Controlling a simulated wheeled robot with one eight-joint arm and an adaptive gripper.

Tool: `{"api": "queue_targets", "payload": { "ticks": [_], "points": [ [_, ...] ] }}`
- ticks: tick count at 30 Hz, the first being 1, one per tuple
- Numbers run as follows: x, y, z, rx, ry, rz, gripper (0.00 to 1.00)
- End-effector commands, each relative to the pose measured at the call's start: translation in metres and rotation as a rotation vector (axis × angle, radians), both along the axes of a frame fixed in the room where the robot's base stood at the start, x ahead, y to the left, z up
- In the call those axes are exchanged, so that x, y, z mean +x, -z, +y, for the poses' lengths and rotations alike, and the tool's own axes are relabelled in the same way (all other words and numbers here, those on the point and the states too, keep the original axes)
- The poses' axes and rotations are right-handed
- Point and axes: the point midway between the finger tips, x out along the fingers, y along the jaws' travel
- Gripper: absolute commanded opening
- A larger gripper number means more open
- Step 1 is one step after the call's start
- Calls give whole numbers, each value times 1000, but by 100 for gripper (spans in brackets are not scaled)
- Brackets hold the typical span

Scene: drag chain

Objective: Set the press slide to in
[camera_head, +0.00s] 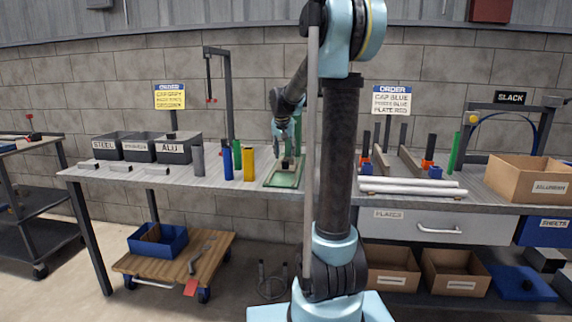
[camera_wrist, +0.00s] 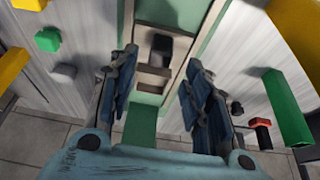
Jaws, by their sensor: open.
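The press (camera_head: 284,184) has a green base and stands at the middle of the bench, partly hidden behind my arm. In the wrist view its green and beige frame (camera_wrist: 143,112) lies below my gripper. A dark block (camera_wrist: 160,47) sits in its channel, with a brownish crosspiece just nearer; I cannot tell for certain which part is the slide or how far in it stands. My gripper (camera_wrist: 163,62) is open, with a blue-grey finger on each side of the channel and nothing seen held. In the head view my gripper (camera_head: 284,143) points down over the press.
Yellow (camera_head: 249,163), blue (camera_head: 228,164) and grey (camera_head: 198,160) upright pieces stand left of the press. Dark bins (camera_head: 174,152) are farther left. White rods (camera_head: 412,190) and brown guides lie to the right. A cardboard box (camera_head: 528,184) stands at the right end.

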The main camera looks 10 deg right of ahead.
Motion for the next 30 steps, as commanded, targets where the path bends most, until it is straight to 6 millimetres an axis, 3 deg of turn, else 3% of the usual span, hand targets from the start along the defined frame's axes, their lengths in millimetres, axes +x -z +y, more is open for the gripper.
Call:
{"api": "queue_targets", "payload": {
  "ticks": [10, 24, 30],
  "points": [
    [18, 45, -6, 0, 1, 0, 45],
    [21, 55, -7, 0, 0, 0, 45],
    [21, 55, -7, 0, 0, 0, 2]
  ]
}}
